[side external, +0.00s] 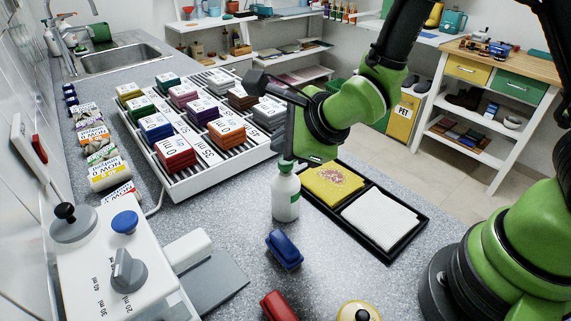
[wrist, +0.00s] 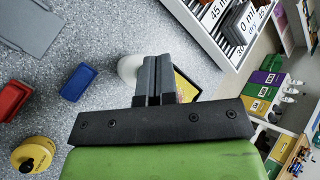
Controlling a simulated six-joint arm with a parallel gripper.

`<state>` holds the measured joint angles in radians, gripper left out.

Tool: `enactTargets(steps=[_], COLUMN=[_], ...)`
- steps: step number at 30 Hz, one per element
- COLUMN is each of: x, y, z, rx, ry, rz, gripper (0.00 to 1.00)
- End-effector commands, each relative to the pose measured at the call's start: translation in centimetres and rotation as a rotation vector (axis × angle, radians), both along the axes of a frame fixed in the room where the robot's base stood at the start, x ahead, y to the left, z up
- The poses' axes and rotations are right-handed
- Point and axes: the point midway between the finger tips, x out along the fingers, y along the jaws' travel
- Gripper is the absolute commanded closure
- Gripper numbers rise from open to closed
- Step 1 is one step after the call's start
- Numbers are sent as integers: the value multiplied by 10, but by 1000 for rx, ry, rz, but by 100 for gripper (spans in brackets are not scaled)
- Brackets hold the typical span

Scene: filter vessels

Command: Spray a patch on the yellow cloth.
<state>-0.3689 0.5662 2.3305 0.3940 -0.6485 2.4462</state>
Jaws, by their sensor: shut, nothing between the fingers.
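A white spray bottle (side external: 286,197) with a green band near its top stands upright on the counter. My gripper (side external: 284,158) is right at its top and hides most of the head; I cannot tell whether they touch. In the wrist view my gripper (wrist: 157,65) is shut with its fingers together and nothing between them, and the bottle (wrist: 128,68) shows partly behind them. The yellow cloth (side external: 316,187) lies flat in a black tray (side external: 388,256), right of the bottle, with a mottled pinkish-brown patch on it. In the wrist view the fingers hide most of the cloth.
A folded white cloth (side external: 380,221) lies in the tray's other compartment. A blue block-like object (side external: 284,249), a red one (side external: 279,306) and a yellow round item (side external: 358,311) stand in front. A white rack (side external: 180,188) of coloured blocks and a dispenser (side external: 125,265) are at left.

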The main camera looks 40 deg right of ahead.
Motion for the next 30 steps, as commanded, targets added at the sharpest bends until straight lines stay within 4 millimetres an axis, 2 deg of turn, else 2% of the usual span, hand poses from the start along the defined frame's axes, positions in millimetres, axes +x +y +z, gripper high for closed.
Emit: enactTargets(steps=[14, 30], x=[0, 0], y=[0, 0], z=[8, 61], rx=[1, 0], ry=[-3, -3], rz=[-1, -2], gripper=[100, 100])
